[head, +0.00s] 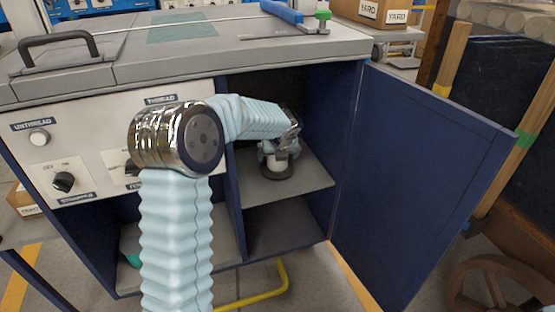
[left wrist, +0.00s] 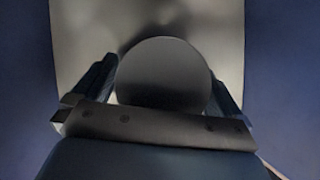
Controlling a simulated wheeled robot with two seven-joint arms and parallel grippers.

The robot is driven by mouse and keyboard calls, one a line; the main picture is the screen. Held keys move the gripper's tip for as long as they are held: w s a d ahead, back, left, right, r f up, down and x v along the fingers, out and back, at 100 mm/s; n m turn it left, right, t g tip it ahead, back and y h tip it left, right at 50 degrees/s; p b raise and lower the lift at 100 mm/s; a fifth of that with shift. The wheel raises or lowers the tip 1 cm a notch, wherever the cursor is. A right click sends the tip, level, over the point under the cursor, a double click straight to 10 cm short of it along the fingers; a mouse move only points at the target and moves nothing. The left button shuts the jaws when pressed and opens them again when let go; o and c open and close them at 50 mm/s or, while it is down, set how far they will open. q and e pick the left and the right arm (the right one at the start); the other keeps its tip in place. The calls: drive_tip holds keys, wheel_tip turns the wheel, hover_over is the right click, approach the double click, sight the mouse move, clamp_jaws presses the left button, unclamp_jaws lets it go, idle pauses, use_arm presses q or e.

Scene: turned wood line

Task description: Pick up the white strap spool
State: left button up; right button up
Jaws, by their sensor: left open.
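The white strap spool (head: 279,164) stands upright on the upper shelf inside the open cabinet compartment. Its white core and dark bottom flange show below my gripper; its upper part is hidden. My left gripper (head: 277,149) is over the spool from above, its fingers open. In the left wrist view the spool's round grey top (left wrist: 163,72) lies between the two dark fingers. I cannot tell there whether the fingers touch it. My right gripper is in neither view.
The shelf (head: 312,176) is otherwise bare where it shows. The blue cabinet door (head: 420,180) stands open at the right. The compartment's walls and the grey worktop (head: 215,62) close in around my arm. A yellow floor rail (head: 262,296) lies below.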

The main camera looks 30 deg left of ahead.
use_arm(q)
drive_tip(key=c, duration=1.1)
drive_tip(key=shift+r, duration=0.1)
